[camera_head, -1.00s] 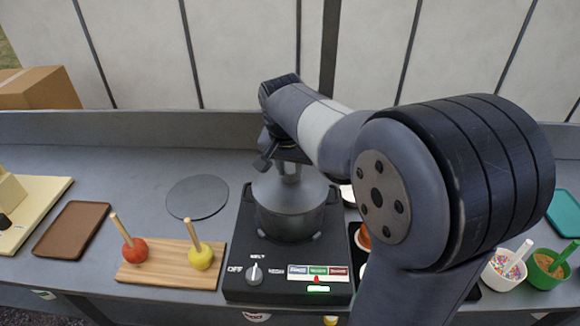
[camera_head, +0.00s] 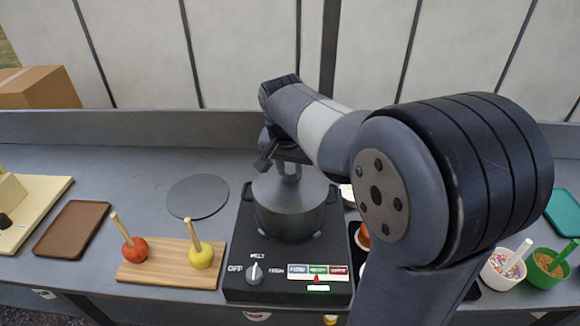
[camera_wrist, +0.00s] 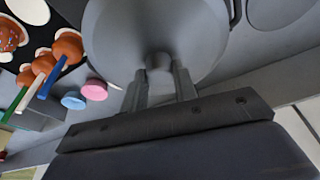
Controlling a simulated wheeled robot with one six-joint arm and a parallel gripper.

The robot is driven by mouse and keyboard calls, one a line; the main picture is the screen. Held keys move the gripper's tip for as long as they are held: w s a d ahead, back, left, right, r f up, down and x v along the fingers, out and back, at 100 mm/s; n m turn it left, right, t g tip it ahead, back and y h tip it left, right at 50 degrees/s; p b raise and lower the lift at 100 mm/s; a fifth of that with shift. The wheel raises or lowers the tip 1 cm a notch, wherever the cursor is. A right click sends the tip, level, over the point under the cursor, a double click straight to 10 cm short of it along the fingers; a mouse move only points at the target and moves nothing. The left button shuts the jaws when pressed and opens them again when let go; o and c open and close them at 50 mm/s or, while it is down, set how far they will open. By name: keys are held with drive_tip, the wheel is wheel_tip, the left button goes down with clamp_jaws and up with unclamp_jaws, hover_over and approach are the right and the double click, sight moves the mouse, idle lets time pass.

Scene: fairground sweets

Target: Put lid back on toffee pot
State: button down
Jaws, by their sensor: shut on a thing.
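The grey toffee pot (camera_head: 290,220) stands on the black melting hob. The grey domed lid (camera_head: 268,187) is over the top of the pot and looks seated level on its rim, though a small gap cannot be ruled out. My gripper (camera_head: 288,174) is above the lid, pointing down, shut on its knob. In the wrist view the lid (camera_wrist: 115,35) fills the upper middle and my gripper (camera_wrist: 160,80) has its two fingers on either side of the round knob. The pot's rim is mostly hidden beneath the lid.
The hob (camera_head: 238,283) has a dial at its front. A round dark mat (camera_head: 198,196) lies empty to its left. A wooden board (camera_head: 165,270) holds a red and a yellow apple on sticks. A brown tray (camera_head: 72,228) is farther left. Bowls (camera_head: 500,272) stand at right.

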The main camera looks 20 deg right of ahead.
drive_tip(key=shift+f, duration=0.1)
idle(0.8)
drive_tip(key=c, duration=1)
unclamp_jaws()
drive_tip(key=shift+c, duration=0.2)
drive_tip(key=shift+o, duration=0.5)
drive_tip(key=o, duration=0.4)
drive_tip(key=shift+r+p, duration=3.05)
drive_tip(key=shift+r, duration=0.5)
drive_tip(key=shift+c, duration=0.4)
